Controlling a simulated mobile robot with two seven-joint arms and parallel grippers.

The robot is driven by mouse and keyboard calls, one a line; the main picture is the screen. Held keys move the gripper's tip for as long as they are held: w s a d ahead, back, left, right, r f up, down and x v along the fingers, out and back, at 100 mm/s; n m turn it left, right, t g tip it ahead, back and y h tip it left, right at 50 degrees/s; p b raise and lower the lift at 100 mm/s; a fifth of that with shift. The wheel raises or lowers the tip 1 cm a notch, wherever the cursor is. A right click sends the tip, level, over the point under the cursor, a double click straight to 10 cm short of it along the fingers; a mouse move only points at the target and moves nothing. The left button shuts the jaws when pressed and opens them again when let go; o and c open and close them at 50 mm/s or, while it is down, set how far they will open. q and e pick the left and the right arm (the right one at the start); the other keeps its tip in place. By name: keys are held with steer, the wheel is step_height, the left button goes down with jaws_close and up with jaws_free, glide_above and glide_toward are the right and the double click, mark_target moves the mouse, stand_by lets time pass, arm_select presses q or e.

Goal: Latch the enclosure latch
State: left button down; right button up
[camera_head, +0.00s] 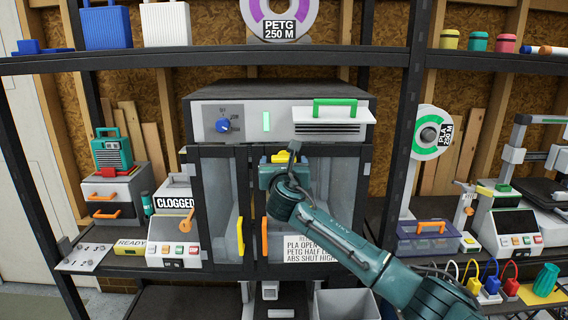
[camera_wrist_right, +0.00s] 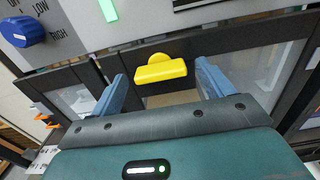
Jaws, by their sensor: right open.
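The enclosure (camera_head: 182,135) is a dark-framed box with a grey control panel on top and two glazed doors below. The yellow enclosure latch (camera_head: 284,157) sits just under the panel, near the top of the doors; in the wrist view the latch (camera_wrist_right: 161,72) is a rounded bar lying roughly crosswise. My right gripper (camera_head: 284,168) is in front of it. In the wrist view its blue fingers stand apart, one on each side of the latch, with visible gaps. The gripper partly hides the latch and right door in the head view. My left gripper is not in view.
A yellow handle (camera_head: 240,236) and an orange handle (camera_head: 265,238) stand on the doors. A blue knob (camera_head: 223,125) and a green-handled vent (camera_head: 335,108) are on the panel. Shelf posts flank the enclosure. A grey bin (camera_head: 345,304) stands below.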

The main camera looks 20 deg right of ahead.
steer(key=shift+c, duration=0.6)
steer(key=c, duration=0.9)
steer(key=shift+m, duration=0.3)
steer(key=m, duration=0.3)
steer(key=shift+m+p, duration=0.35)
steer(key=shift+m, duration=0.05)
steer(key=shift+m+b, duration=1.35)
steer(key=shift+m, duration=5.45)
